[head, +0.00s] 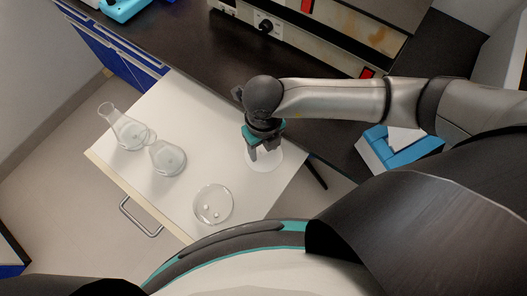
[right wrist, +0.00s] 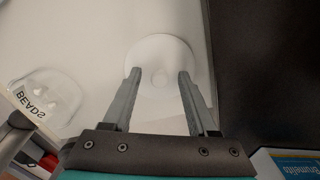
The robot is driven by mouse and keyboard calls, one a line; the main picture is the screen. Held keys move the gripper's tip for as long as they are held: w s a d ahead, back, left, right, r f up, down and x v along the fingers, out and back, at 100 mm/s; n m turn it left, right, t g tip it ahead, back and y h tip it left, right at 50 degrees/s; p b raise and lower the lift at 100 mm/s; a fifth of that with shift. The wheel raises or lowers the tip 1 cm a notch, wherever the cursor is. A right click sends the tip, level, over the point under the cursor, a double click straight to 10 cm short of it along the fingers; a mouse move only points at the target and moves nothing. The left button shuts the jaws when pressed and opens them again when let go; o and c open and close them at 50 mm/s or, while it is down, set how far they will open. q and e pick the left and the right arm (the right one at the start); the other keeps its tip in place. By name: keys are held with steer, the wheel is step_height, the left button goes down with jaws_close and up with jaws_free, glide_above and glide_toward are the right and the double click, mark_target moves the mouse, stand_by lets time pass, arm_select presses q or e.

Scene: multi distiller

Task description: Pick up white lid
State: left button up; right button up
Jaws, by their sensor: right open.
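The white lid (head: 264,163) is a round disc lying on the white board near its right edge, partly hidden by my right gripper in the head view. In the right wrist view the lid (right wrist: 160,52) shows a small round knob (right wrist: 160,77) at its middle. My right gripper (head: 264,154) points down over the lid. Its two fingers (right wrist: 158,72) are open, one on each side of the knob in the picture. I cannot tell how far above the lid they are. My left gripper is not in view.
A clear glass dish (head: 213,205) with small white beads stands at the board's front. Two glass flasks (head: 127,133) (head: 166,158) stand at its left. A blue-and-white box (head: 402,146) lies at the right. Equipment with black knobs (head: 267,25) lines the back.

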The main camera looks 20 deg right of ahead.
jaws_close()
stand_by(0.4)
